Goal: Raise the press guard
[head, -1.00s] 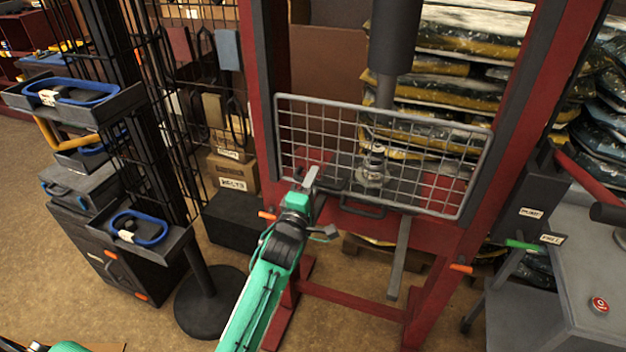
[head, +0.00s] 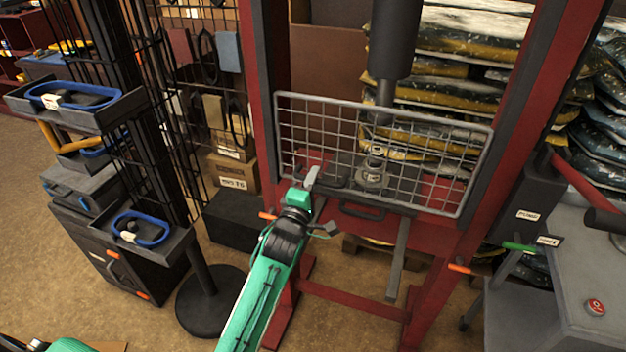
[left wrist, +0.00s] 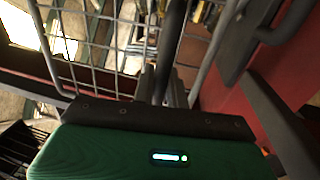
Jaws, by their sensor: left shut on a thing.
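The press guard (head: 390,153) is a grey wire-mesh panel in a tube frame, hanging across the front of the red press. Its mesh also shows in the left wrist view (left wrist: 100,62). My left gripper (head: 311,180) is at the guard's lower left part, shut on a bar there. In the left wrist view the two fingers (left wrist: 164,88) close around a dark bar; whether it is the frame or a handle is hard to tell. A dark handle (head: 362,211) shows below the guard's lower edge. My right gripper is out of view.
The press's dark ram (head: 393,45) hangs behind the guard above a metal part (head: 372,172). A grey lever (head: 398,258) slants below. A stand with trays (head: 142,235) is at left. A grey cabinet (head: 565,290) with a red button is at right.

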